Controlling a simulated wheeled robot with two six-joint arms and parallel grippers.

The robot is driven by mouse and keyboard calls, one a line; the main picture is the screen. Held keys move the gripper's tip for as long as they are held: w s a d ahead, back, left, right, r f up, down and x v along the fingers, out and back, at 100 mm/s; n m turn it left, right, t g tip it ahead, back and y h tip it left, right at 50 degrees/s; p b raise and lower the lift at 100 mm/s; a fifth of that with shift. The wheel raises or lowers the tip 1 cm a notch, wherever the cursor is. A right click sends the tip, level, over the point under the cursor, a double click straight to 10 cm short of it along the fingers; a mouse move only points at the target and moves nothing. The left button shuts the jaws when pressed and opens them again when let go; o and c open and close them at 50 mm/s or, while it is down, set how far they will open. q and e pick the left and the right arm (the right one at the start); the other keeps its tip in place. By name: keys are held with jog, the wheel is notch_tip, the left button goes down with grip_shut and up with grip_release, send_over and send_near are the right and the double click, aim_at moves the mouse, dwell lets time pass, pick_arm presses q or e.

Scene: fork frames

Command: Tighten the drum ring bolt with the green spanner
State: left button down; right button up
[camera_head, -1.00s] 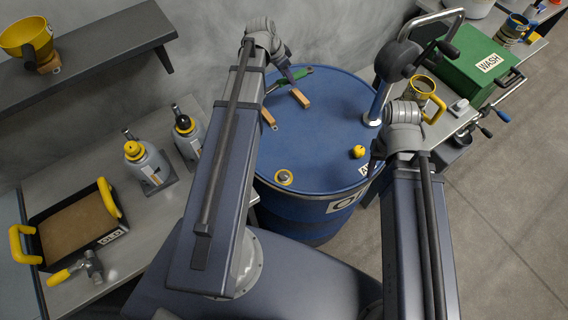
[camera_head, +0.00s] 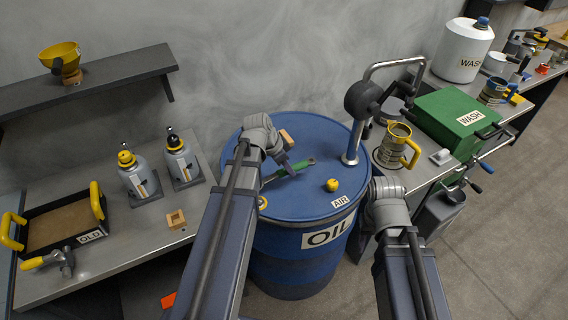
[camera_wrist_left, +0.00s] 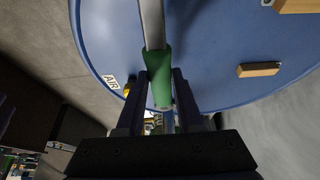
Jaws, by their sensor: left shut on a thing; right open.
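The green spanner (camera_head: 294,167) is held over the top of the blue oil drum (camera_head: 310,205). My left gripper (camera_head: 287,169) is shut on it. In the left wrist view, the green handle (camera_wrist_left: 161,78) sits between the two dark fingers (camera_wrist_left: 161,100), and the grey shank runs out past the top edge. A yellow knob (camera_head: 332,185) stands on the lid near the AIR label. I cannot make out the ring bolt. My right gripper (camera_head: 373,212) is open beside the drum's right side; its fingers are mostly hidden by the wrist.
A pump with a dark head (camera_head: 363,100) rises at the drum's right rim. Bottles (camera_head: 140,175) and a tray (camera_head: 60,228) stand on the left bench.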

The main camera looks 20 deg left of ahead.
pick_arm(q)
jog(key=shift+s+d, duration=0.25)
jog(key=shift+s, duration=0.15)
jog(key=shift+f, duration=0.1)
jog(key=shift+f, duration=0.1)
notch_tip(320, 180, down, 5)
jog(key=b, duration=0.5)
jog(key=shift+f+b, duration=1.15)
jog(key=shift+b, duration=0.1)
dwell(1.3)
jog(key=c, duration=1.1)
grip_release()
jog(key=shift+r, duration=0.1)
grip_shut()
